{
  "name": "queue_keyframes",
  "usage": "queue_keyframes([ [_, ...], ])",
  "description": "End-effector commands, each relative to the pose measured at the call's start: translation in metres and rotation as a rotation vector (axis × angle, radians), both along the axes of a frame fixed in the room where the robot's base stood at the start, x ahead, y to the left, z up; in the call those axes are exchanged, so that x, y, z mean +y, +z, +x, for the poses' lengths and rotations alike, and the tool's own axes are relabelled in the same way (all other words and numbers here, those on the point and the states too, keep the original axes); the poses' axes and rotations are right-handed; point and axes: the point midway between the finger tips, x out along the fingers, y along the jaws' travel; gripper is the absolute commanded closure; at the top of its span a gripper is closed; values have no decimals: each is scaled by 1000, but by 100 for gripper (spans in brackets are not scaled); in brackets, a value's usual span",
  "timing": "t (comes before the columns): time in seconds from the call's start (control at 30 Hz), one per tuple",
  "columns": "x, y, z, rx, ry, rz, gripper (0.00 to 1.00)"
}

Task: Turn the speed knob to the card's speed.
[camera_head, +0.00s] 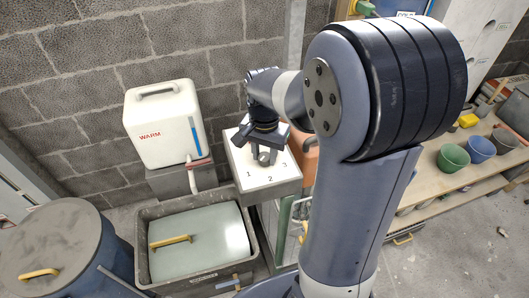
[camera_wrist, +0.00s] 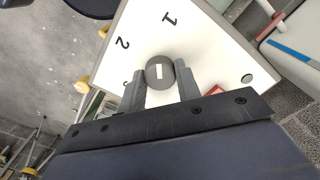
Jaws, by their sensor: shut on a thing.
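The speed knob (camera_wrist: 153,66) is a dark grey round knob with a short white mark on its face. It sits on a white panel (camera_wrist: 205,45) numbered 1, 2 and 3; the 3 is partly hidden in the wrist view. The mark runs roughly up and down in the wrist view, with the 1 above it; I cannot tell exactly which number it points to. My gripper (camera_wrist: 160,82) is shut on the knob, one finger on each side. In the head view the knob (camera_head: 264,158) shows below my gripper (camera_head: 262,145). I cannot make out a speed card.
A white box marked WARM (camera_head: 165,125) stands left of the panel. A grey bin (camera_head: 143,240) with a pale lid is below it, and a dark drum (camera_head: 55,250) is at the far left. A bench (camera_head: 430,185) with pots is at the right. A small red piece (camera_wrist: 215,91) lies by the panel.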

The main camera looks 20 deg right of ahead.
Motion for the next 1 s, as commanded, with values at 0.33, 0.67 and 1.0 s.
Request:
queue_keyframes([
  [0.33, 0, 0, 0, 1, 306, 0, 91],
  [0.67, 0, 0, 0, 1, 606, 0, 91],
  [1.0, 0, 0, 0, 0, 823, -1, 91],
])
